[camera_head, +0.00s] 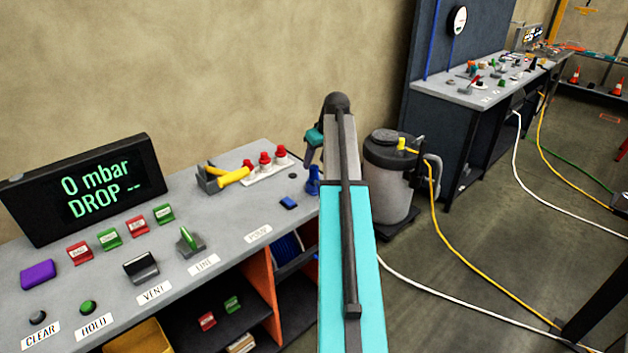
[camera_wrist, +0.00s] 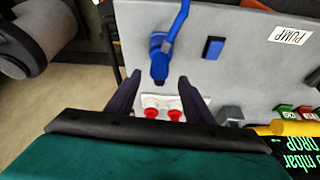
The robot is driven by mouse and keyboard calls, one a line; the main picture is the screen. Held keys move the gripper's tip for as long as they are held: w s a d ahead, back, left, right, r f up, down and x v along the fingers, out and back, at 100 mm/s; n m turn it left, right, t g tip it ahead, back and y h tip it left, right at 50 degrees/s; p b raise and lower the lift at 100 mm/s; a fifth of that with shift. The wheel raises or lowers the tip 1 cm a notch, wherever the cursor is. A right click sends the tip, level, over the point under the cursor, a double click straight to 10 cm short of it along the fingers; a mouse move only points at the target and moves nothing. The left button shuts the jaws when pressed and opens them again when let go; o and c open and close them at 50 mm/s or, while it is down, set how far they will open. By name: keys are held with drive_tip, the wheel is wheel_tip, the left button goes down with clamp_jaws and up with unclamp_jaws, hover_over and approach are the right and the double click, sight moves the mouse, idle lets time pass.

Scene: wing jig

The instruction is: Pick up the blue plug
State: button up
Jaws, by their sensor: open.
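The blue plug (camera_head: 312,182) stands at the bench's right end, just below my gripper (camera_head: 309,158) and partly hidden by my arm. In the wrist view the blue plug (camera_wrist: 159,62) has a dark blue lower end and a brighter blue hose or stem running up to the top edge. My gripper (camera_wrist: 159,80) is open there, with one dark finger on each side of the plug's lower end in the picture. The fingers look apart from it; I cannot tell the height between them.
A flat blue block (camera_wrist: 213,47) lies close to the plug, near the PUMP label (camera_wrist: 290,36). Red knobs on a white strip (camera_head: 265,166) and a yellow-handled valve (camera_head: 228,177) stand behind. A grey canister (camera_head: 388,185) is right of the bench.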

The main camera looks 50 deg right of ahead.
sight(314, 167)
drive_tip(key=shift+p+x, duration=1.25)
drive_tip(key=shift+x, duration=1.25)
drive_tip(key=shift+s, duration=0.15)
drive_tip(key=shift+d, duration=0.1)
drive_tip(key=c, duration=1.1)
drive_tip(key=shift+r+b, duration=0.95)
drive_tip(key=shift+r, duration=0.55)
drive_tip(key=shift+s+r, duration=0.2)
drive_tip(key=s+a+b, duration=0.1)
drive_tip(key=s+b, duration=0.1)
drive_tip(key=s, duration=0.5)
drive_tip(key=s+a+r+b, duration=0.1)
drive_tip(key=s+a+b, duration=0.1)
drive_tip(key=s, duration=0.6)
drive_tip(key=shift+a+r+b, duration=0.3)
drive_tip(key=shift+a+b, duration=0.05)
drive_tip(key=shift+b, duration=0.1)
drive_tip(key=shift+r, duration=0.15)
